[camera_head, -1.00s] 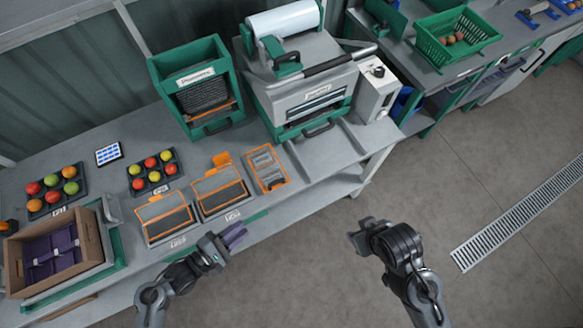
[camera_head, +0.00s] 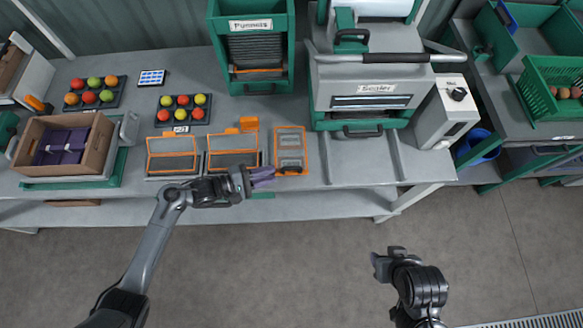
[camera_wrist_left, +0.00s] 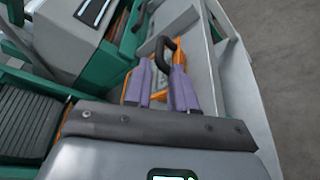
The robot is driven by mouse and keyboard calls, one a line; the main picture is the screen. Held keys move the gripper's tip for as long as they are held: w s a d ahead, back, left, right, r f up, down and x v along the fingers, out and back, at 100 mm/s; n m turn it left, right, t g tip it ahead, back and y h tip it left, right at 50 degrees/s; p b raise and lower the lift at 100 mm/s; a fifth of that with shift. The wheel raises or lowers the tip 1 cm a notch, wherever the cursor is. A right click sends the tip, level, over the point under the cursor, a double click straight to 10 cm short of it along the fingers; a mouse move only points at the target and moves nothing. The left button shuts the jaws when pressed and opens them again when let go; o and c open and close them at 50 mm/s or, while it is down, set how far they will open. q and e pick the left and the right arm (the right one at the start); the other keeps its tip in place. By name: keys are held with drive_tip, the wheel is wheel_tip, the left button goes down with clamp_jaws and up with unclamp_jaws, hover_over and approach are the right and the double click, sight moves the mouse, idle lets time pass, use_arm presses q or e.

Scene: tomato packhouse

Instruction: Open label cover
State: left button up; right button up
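Three orange-framed boxes with grey lids stand in a row on the bench: a left one (camera_head: 172,155), a middle one (camera_head: 233,151) and a narrower right one (camera_head: 291,138). Their small signs are too small to read, so I cannot tell which is the label one. My left gripper (camera_head: 273,177) is at the front of the right box, near its dark handle. In the left wrist view its purple fingers (camera_wrist_left: 164,82) are apart, with a black handle (camera_wrist_left: 170,48) at their tips. I cannot tell whether they touch it. My right gripper (camera_head: 377,264) hangs over the floor; its fingers are unclear.
The sealer (camera_head: 362,75) stands right of the boxes, and a green punnet dispenser (camera_head: 250,55) stands behind them. Tomato trays (camera_head: 181,110) and a cardboard carton (camera_head: 92,140) are at the left. The bench front right of the boxes is clear.

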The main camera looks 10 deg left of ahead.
sight(291, 168)
use_arm(q)
drive_tip(key=b+x, duration=0.1)
drive_tip(key=x, duration=0.7)
drive_tip(key=shift+d, duration=0.15)
clamp_jaws()
